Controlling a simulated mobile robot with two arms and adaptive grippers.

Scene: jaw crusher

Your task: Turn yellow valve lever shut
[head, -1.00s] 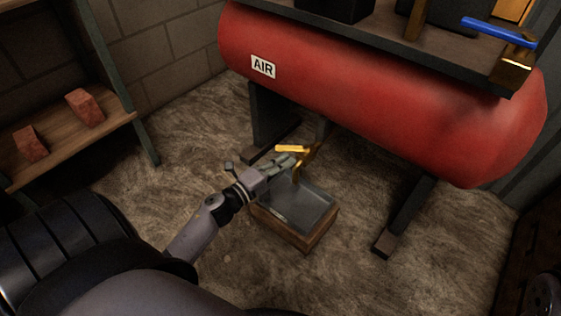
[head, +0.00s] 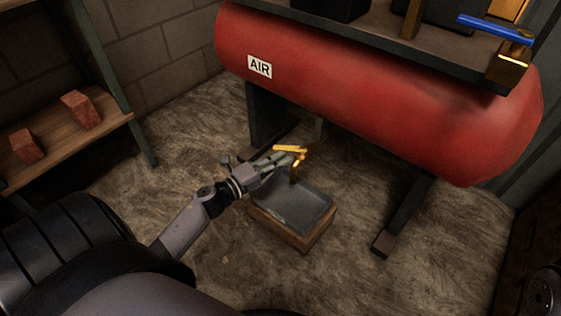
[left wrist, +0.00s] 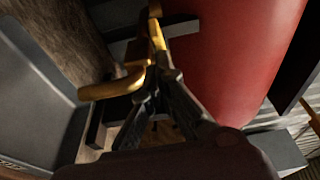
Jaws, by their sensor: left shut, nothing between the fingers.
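The yellow valve lever (head: 288,149) sits on a brass valve with a bent spout (head: 294,172) under the red air tank (head: 380,95). My left gripper (head: 290,157) is shut and empty, with its fingers right beside the lever. In the left wrist view the closed fingertips (left wrist: 165,75) point at the lower end of the yellow lever (left wrist: 157,36). The brass spout (left wrist: 116,86) curves off to the left there. I cannot tell whether the fingers touch the lever. My right gripper is not in view.
A grey tray on a wooden block (head: 292,208) stands below the spout. The tank's dark legs (head: 404,215) stand on either side. A shelf with red bricks (head: 80,110) is at the left. A blue lever (head: 494,27) is at the top right. Bare floor lies around the block.

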